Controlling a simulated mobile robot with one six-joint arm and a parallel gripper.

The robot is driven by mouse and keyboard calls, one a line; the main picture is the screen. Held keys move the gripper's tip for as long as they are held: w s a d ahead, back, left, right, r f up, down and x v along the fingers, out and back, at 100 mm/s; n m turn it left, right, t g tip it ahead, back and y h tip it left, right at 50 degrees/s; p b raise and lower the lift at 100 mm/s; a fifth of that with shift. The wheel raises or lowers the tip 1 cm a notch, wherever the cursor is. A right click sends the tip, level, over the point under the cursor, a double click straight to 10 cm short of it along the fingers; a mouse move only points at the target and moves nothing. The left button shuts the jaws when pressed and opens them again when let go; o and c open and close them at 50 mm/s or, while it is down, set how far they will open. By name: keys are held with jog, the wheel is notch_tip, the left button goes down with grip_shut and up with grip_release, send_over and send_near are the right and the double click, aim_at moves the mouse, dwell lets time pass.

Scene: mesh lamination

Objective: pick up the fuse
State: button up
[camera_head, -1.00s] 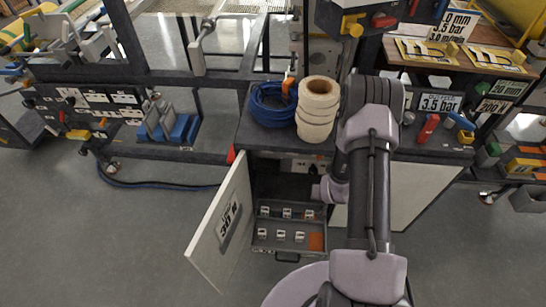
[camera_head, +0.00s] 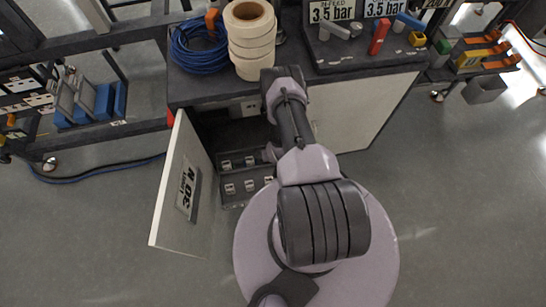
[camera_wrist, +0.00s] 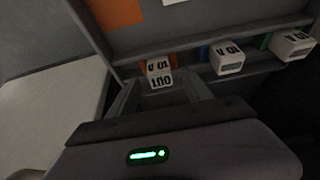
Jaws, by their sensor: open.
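Several small white fuses sit in a dark grey tray (camera_head: 235,203) inside the open cabinet in the head view. One white fuse (camera_wrist: 160,76), marked "OUT 10 A", lies ahead of my gripper (camera_wrist: 160,88) in the wrist view. My gripper is open, its two grey fingertips lying left and right of this fuse's lower part in the picture. I cannot tell whether they touch it. Two more white "10 A" fuses, a middle one (camera_wrist: 228,60) and a far right one (camera_wrist: 292,45), sit to the right. My arm hides the gripper in the head view.
The cabinet door (camera_head: 180,190), labelled 30 N, stands open to the left. Above the tray is the workbench with white rolls (camera_head: 250,40) and a blue cable coil (camera_head: 197,45). An orange patch (camera_wrist: 115,12) shows in the wrist view.

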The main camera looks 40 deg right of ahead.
jog(key=x, duration=0.2)
jog(key=shift+w+f+b, duration=0.1)
jog(key=shift+f+b, duration=0.3)
jog(key=shift+r, duration=0.1)
grip_shut()
